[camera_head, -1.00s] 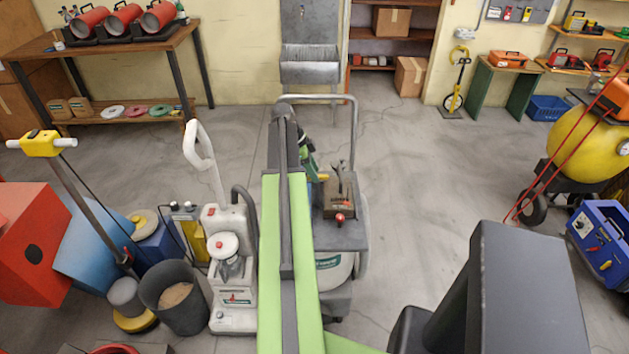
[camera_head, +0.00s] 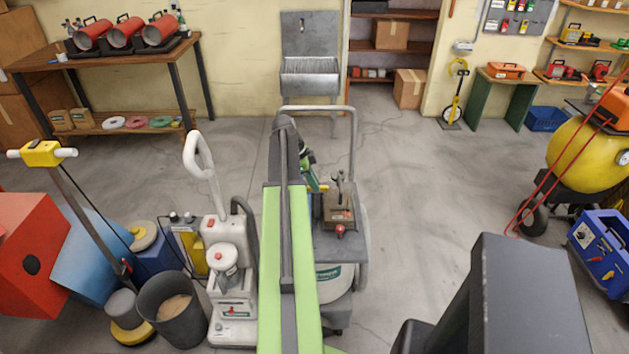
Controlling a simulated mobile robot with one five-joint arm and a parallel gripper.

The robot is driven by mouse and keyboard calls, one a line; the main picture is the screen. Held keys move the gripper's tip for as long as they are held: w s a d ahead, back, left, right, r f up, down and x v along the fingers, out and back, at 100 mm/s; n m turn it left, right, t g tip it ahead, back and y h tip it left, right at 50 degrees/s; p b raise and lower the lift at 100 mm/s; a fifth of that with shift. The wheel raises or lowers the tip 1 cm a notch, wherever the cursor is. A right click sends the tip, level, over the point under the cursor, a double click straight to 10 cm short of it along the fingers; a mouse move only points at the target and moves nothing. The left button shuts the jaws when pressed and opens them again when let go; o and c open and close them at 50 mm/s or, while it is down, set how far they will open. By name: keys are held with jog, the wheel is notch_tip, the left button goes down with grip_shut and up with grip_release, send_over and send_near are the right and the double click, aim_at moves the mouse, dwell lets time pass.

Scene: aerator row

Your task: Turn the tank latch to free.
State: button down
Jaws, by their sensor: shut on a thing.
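The tank (camera_head: 334,277) is a pale, rounded wheeled unit with a grey top and a tall grey push handle. On its top stand a small brown block (camera_head: 340,218) with an upright dark lever, and a red knob (camera_head: 340,231) in front of it. My gripper (camera_head: 319,187), dark and green, is at the far end of my arm, beside the lever's left side. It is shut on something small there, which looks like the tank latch. My arm covers the tank's left part, and the fingertips and the latch's exact position are too small to make out.
A white floor machine (camera_head: 232,300) and a dark bin (camera_head: 172,312) stand close on the left. A yellow tank cart (camera_head: 585,155) and a blue unit (camera_head: 600,245) stand at the right. A metal sink (camera_head: 310,78) is at the back wall. The floor right of the tank is clear.

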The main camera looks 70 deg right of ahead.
jog(key=n+h, duration=0.1)
jog(key=n, duration=0.2)
jog(key=shift+a, duration=0.15)
jog(key=n, duration=0.1)
jog(key=n+t+h, duration=0.1)
jog(key=n, duration=0.1)
jog(key=n+t, duration=0.1)
jog(key=n, duration=0.1)
jog(key=shift+s+a+h, duration=0.15)
jog(key=shift+s+h, duration=0.1)
jog(key=shift+h, duration=0.05)
jog(key=n+t, duration=0.1)
jog(key=n, duration=0.3)
jog(key=shift+s+n+t, duration=0.15)
jog(key=shift+n+t, duration=0.25)
jog(key=n+t, duration=0.1)
jog(key=n, duration=0.3)
jog(key=shift+s+n+t, duration=0.1)
jog(key=shift+n+t, duration=0.3)
jog(key=c, duration=1.4)
grip_release()
jog(key=shift+o, duration=0.2)
